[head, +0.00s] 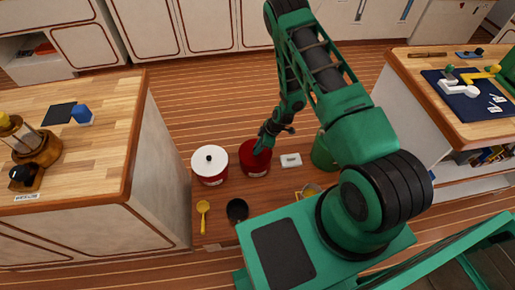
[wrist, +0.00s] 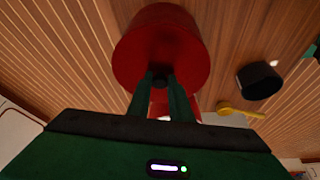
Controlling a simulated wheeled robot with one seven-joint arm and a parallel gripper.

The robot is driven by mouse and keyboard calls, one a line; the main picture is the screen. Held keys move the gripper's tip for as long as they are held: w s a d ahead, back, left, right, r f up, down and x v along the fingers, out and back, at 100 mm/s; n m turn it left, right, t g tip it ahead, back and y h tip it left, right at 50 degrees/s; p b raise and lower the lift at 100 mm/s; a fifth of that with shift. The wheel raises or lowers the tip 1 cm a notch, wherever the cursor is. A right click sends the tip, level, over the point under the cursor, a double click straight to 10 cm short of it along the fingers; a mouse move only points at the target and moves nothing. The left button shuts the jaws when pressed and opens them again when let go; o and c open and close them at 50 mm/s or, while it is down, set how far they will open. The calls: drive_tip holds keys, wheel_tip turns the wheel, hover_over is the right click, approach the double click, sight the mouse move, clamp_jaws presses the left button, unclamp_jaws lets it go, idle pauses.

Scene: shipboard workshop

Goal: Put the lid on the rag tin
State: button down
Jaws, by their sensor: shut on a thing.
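A yellow scoop (head: 203,207) and a dark cup (head: 237,210) lie nearer me. Wooden-topped counters stand left (head: 110,130) and right (head: 425,75). Open plank floor lies behind.

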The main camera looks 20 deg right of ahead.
drive_tip(key=shift+f, duration=0.45)
idle(0.4)
drive_tip(key=c, duration=1.5)
unclamp_jaws()
drive_tip(key=shift+r, duration=0.1)
drive_tip(key=v, duration=1)
drive_tip(key=shift+r, duration=0.25)
